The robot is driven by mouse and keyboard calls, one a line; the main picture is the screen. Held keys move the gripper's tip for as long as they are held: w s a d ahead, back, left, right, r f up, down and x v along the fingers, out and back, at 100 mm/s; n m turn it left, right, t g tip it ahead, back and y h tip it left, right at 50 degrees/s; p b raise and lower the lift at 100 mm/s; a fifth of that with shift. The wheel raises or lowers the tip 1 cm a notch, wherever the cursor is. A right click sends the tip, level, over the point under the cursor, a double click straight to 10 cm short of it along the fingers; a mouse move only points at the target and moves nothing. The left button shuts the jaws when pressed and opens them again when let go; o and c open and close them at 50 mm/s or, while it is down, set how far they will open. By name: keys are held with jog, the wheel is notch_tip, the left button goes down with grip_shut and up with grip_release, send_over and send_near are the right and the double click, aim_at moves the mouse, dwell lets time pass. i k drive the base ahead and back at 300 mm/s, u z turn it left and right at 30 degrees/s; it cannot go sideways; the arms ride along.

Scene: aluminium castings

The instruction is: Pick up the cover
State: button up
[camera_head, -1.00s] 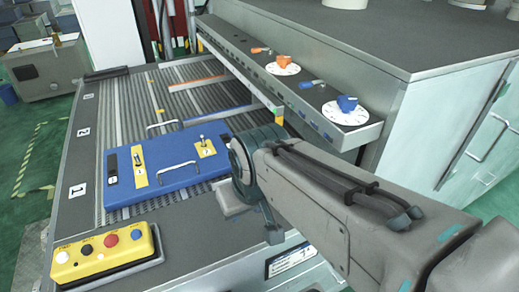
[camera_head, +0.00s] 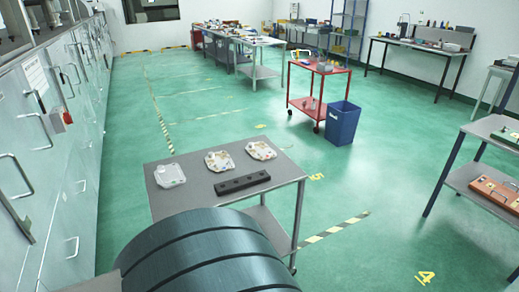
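Three pale, flat cast parts lie on a grey table (camera_head: 205,198) in front of me. The left one (camera_head: 170,176) looks plainer and whiter, and may be the cover. The middle one (camera_head: 219,161) and the right one (camera_head: 261,151) show brownish patches. I cannot tell for certain which is the cover. A teal, ribbed rounded part of my arm fills the bottom of the view and hides the table's near edge. My gripper is not in view.
A dark bar with holes (camera_head: 242,183) lies on the same table, in front of the parts. Grey cabinets with handles (camera_head: 45,150) line the left. A red cart (camera_head: 318,68) and blue bin (camera_head: 342,123) stand beyond. Open green floor lies between.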

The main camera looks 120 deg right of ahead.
aim_at(261, 151)
jog(key=z, duration=3.25)
jog(key=k, duration=0.55)
jog(key=z, duration=0.85)
jog(key=i, duration=0.25)
jog(key=z, duration=0.75)
jog(key=i, duration=2.25)
jog(key=u, duration=0.9)
